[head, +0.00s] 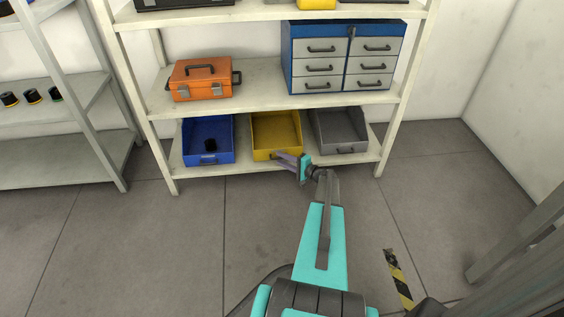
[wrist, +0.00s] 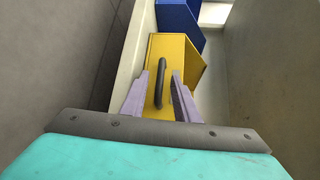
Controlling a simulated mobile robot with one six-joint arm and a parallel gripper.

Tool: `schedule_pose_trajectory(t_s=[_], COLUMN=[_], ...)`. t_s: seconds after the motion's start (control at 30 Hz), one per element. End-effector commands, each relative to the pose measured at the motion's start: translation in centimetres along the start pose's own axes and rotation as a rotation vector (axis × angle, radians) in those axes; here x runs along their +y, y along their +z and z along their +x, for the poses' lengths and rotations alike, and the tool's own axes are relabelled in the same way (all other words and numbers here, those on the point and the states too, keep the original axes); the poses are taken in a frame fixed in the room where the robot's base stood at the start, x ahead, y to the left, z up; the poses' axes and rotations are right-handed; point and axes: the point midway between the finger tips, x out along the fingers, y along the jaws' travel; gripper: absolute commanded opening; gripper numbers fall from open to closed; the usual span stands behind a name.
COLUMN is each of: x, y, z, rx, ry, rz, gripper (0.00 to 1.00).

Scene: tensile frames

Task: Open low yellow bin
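The yellow bin (head: 276,127) stands in the middle of the lowest shelf, between a blue bin and a grey bin. It has an open top and seems about in line with its neighbours. In the wrist view the yellow bin (wrist: 183,50) shows its front with a dark curved handle (wrist: 161,84). My gripper (head: 278,155) is at the bin's front in the head view. In the wrist view my gripper (wrist: 161,74) is open, with one purple finger on each side of the handle and gaps between. Contact with the bin front cannot be told.
The blue bin (head: 203,130) holds a small black item. The grey bin (head: 341,125) is at the right. Above are an orange toolbox (head: 201,78) and a blue drawer cabinet (head: 346,33). The floor (head: 160,240) in front is clear; a striped strip (head: 398,278) lies at right.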

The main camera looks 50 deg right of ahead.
Motion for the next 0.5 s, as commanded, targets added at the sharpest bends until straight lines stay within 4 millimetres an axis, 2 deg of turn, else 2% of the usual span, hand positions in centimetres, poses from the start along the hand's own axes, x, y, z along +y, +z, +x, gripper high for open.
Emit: schedule_pose_trajectory(t_s=[0.27,0.4,0.5], x=[-0.02,-0.01,-0.01], y=[0.02,0.02,0.02], z=[0.06,0.06,0.06], rx=[0.0,0.0,0.0], ry=[0.0,0.0,0.0], rz=[0.0,0.0,0.001], gripper=[0.26,0.03,0.0])
